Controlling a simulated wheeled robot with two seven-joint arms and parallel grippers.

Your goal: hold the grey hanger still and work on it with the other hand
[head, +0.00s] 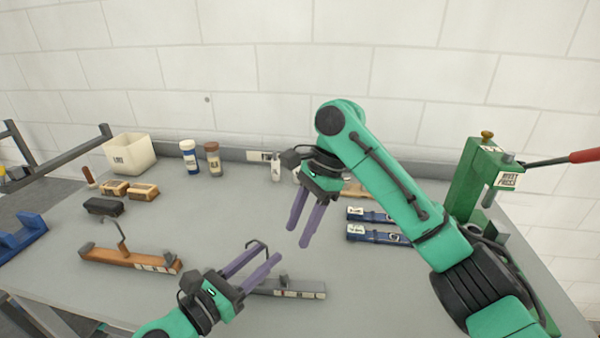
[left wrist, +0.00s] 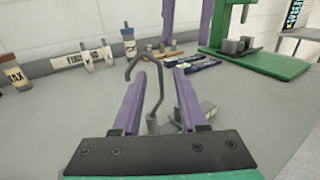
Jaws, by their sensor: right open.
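The grey hanger (head: 300,287) lies on the grey table at the front middle, its bent wire hook standing up. My left gripper (head: 267,253) is low beside it, fingers apart around the hook's stem. In the left wrist view the hook (left wrist: 150,62) rises between the two purple fingers with a gap showing. Part of the hanger's bar is hidden behind the left gripper. My right gripper (head: 298,236) is open and empty, pointing down above the table behind the hanger.
A brown hanger (head: 130,259) lies to the left. Blue hangers (head: 371,234) lie to the right, near a green press (head: 470,180) with a red-handled lever. Brushes (head: 143,191), jars (head: 190,158) and a cream bin (head: 130,153) stand at the back left. The middle left is clear.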

